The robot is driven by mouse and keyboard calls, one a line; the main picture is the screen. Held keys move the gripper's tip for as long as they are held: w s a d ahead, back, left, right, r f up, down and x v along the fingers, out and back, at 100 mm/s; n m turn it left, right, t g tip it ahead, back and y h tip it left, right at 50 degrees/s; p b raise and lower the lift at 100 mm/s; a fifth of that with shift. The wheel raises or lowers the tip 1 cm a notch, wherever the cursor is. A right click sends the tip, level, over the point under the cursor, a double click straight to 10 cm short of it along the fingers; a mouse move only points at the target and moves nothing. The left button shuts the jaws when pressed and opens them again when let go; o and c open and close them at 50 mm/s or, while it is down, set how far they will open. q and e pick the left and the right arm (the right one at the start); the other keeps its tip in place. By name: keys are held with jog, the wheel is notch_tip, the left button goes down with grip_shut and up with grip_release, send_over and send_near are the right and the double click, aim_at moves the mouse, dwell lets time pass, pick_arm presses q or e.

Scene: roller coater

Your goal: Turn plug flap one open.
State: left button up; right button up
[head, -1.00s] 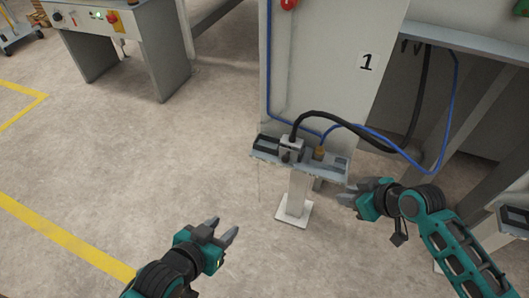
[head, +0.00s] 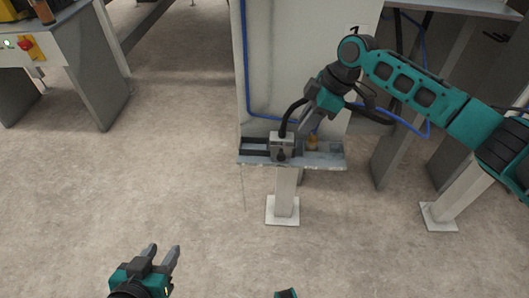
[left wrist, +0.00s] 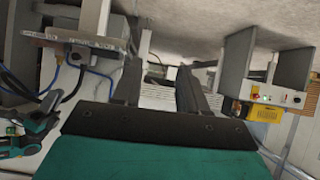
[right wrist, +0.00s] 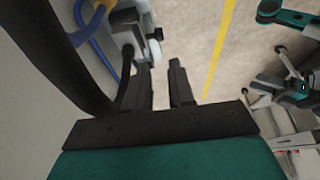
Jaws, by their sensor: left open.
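A grey plug housing (head: 283,146) with a black cable stands on the small grey shelf (head: 244,162) in front of the panel marked 1. I cannot clearly tell its flap from the housing or whether it is open. The housing also shows in the right wrist view (right wrist: 127,36). My right gripper (head: 301,132) is just right of and above the housing, pointing down; its fingers (right wrist: 164,68) are apart with nothing visible between them. Contact with the housing cannot be told. My left gripper (head: 163,250) is open and empty, low over the floor, away from the shelf.
A brass-coloured fitting (head: 312,143) with a blue cable sits on the shelf right of the housing. Black and blue cables loop behind my right arm. The grey panel (head: 290,60) rises behind the shelf.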

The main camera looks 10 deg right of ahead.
aim_at(282, 154)
jog(key=b+x, duration=0.4)
jog(key=x, duration=0.8)
jog(key=shift+f, duration=0.35)
pick_arm(q)
jog(key=shift+d+f, duration=0.35)
jog(key=shift+f, duration=0.25)
jog(key=shift+d+f, duration=0.35)
jog(key=shift+f, duration=0.2)
pick_arm(e)
jog(key=shift+a, duration=0.1)
pick_arm(q)
jog(key=shift+w+a, duration=0.1)
pick_arm(e)
grip_shut()
